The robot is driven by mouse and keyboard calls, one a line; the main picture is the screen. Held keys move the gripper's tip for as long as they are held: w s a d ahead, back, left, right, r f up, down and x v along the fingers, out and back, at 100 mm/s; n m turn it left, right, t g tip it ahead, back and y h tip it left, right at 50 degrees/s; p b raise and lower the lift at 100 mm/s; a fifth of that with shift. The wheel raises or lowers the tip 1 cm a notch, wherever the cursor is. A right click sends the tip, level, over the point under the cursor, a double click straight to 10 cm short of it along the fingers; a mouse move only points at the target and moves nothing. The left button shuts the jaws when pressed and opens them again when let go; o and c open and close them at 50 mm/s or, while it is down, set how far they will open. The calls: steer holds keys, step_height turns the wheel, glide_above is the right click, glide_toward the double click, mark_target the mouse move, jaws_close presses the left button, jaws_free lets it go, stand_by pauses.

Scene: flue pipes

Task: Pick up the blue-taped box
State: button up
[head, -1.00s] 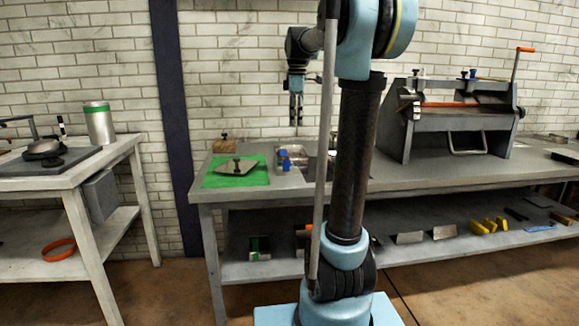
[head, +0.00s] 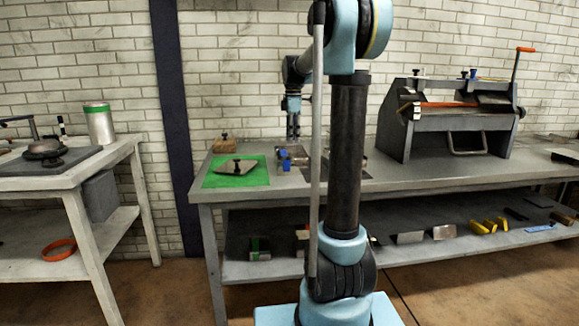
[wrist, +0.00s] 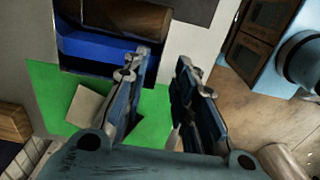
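The blue-taped box (head: 286,165) is small and grey in the head view, with blue on its near side. It sits on the workbench just right of the green mat (head: 250,178). In the wrist view, a dark thing with a bright blue face (wrist: 95,50), apparently the box, lies beyond and left of my fingertips. My gripper (head: 293,136) points down just above or behind the box. In the wrist view, my gripper's (wrist: 160,65) two fingers are apart with nothing seen between them. I cannot tell how far the fingertips are from the box.
A flat metal piece with a dark knob (head: 237,167) lies on the mat. A wooden block (head: 227,146) stands behind it. A large grey machine with a crank (head: 455,120) stands at the right. The lower shelf (head: 290,268) holds several small pieces.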

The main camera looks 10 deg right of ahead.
mark_target(290, 159)
steer(key=shift+s+f, duration=0.1)
steer(key=shift+f, duration=3.65)
jaws_close()
